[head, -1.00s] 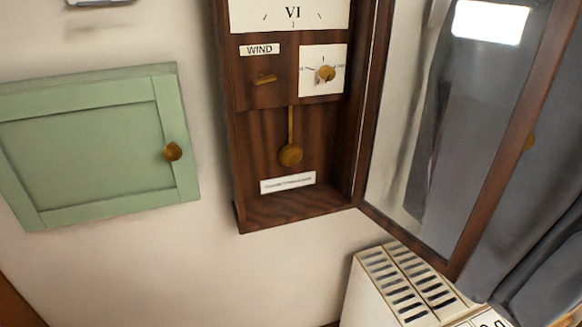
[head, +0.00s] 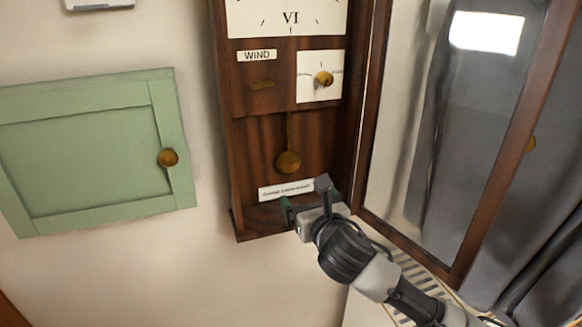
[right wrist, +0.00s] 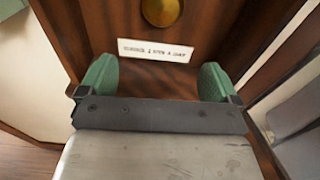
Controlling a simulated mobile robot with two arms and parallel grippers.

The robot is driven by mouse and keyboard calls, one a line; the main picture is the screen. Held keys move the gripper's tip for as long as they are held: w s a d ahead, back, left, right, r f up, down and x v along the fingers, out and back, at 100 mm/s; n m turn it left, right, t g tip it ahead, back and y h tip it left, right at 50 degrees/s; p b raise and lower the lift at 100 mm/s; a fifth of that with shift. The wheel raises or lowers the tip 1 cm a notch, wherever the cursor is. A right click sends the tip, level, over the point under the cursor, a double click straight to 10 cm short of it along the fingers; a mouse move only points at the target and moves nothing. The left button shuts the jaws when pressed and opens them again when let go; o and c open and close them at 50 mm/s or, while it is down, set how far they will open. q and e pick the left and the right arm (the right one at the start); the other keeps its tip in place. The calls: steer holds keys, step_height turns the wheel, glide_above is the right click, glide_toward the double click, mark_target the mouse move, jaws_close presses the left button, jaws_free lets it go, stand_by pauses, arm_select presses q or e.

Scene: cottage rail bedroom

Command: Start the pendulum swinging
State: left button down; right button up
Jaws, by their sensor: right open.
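The brass pendulum (head: 288,161) hangs upright on its thin rod in the lower part of the wooden wall clock (head: 230,150). Its bob also shows at the top of the right wrist view (right wrist: 161,10). The clock's glass door (head: 455,262) stands open to the right. My right gripper (head: 305,198) is at the clock's lower opening, below the bob and in front of the white label (right wrist: 155,50). In the right wrist view its green fingers (right wrist: 157,82) are wide apart with nothing between them. The bob is apart from the fingers. My left gripper is out of view.
A green cupboard door (head: 85,150) is on the wall at left. A white slatted heater (head: 420,275) and grey curtain (head: 480,150) are at right.

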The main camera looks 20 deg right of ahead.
mark_target(291, 167)
steer(key=shift+n+t, duration=0.3)
steer(key=shift+n, duration=0.6)
steer(key=w, duration=0.4)
steer(key=w+r+p, duration=0.1)
steer(key=w, duration=0.6)
steer(key=shift+w+a+r, duration=0.1)
steer(key=shift+w+r, duration=0.2)
steer(key=c, duration=1.3)
steer(key=shift+o, duration=0.2)
steer(key=a+m+p, duration=0.1)
steer(key=a+p, duration=0.1)
steer(key=a, duration=0.1)
steer(key=shift+s+a+r+m, duration=0.1)
steer(key=shift+a+r+m, duration=0.1)
steer(key=shift+m, duration=0.2)
steer(key=shift+a+m, duration=0.3)
steer(key=shift+a, duration=0.15)
